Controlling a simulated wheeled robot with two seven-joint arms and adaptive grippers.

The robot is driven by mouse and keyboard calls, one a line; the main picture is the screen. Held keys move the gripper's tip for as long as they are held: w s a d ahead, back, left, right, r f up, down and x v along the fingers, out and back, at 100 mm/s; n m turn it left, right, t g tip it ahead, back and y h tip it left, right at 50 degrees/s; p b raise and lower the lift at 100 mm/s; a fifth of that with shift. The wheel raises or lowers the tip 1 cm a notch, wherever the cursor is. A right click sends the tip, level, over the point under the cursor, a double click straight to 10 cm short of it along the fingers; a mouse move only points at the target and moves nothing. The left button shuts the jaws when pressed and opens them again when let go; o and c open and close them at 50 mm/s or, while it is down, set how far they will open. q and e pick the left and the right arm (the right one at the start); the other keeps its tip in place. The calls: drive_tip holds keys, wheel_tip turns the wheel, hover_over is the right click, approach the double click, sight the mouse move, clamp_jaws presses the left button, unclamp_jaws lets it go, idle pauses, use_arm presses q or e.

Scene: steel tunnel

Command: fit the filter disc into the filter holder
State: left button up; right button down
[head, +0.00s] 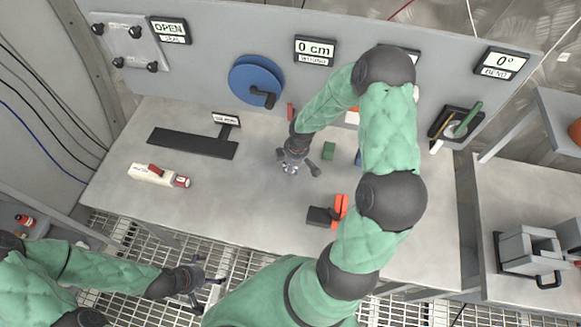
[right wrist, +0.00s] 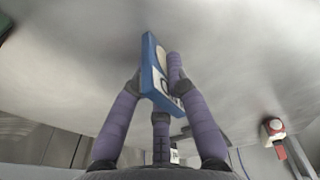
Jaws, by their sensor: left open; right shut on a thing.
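My right gripper (head: 296,169) hangs over the middle of the bench, fingers down. In the right wrist view its fingers (right wrist: 160,95) are shut on a flat blue-edged piece (right wrist: 149,68) with a pale, partly rounded face. The piece is tilted, and I cannot tell whether it is the filter disc. My left gripper (head: 205,281) is open and empty, low at the left over the floor grating, off the bench. I cannot clearly make out the filter holder; my right arm covers part of the bench and back panel.
On the bench (head: 260,215) are a black T-shaped plate (head: 193,143), a white-and-red bottle-like item (head: 155,175), a green block (head: 328,150) and an orange-and-black piece (head: 325,214). A blue wheel (head: 254,76) is on the panel.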

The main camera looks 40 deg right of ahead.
drive_tip(key=shift+r, duration=0.1)
drive_tip(key=shift+r, duration=0.45)
wheel_tip(320, 180, up, 2)
drive_tip(key=shift+r+p, duration=0.15)
drive_tip(key=shift+p, duration=0.3)
drive_tip(key=s+a+r+p, duration=0.1)
drive_tip(key=s+a+r, duration=0.7)
drive_tip(key=s, duration=0.3)
drive_tip(key=shift+a+r, duration=0.4)
drive_tip(key=shift+r, duration=0.4)
